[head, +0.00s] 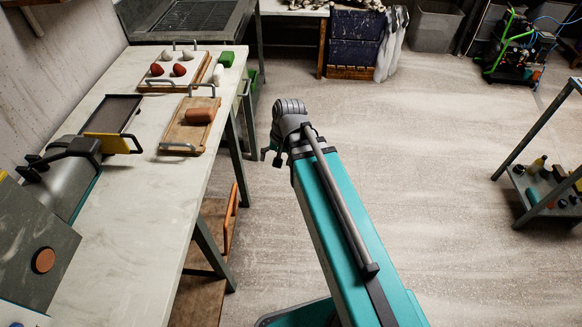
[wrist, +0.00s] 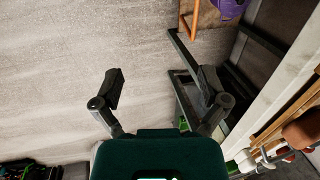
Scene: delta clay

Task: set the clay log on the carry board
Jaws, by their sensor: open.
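The clay log (head: 200,115), a short reddish-brown cylinder, lies on a wooden carry board (head: 181,133) with a metal handle at each end, on the long pale table. In the wrist view the clay log (wrist: 300,130) shows at the right edge, partly cut off. My gripper (head: 272,157) is off the table's right side, over the floor, apart from the log. In the wrist view my gripper (wrist: 161,86) is open, with nothing between its fingers.
A slab roller-like machine (head: 62,178) and dark tray (head: 107,112) stand on the pale table (head: 140,215). The floor to the right is clear; a shelf rack (head: 535,145) stands far right.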

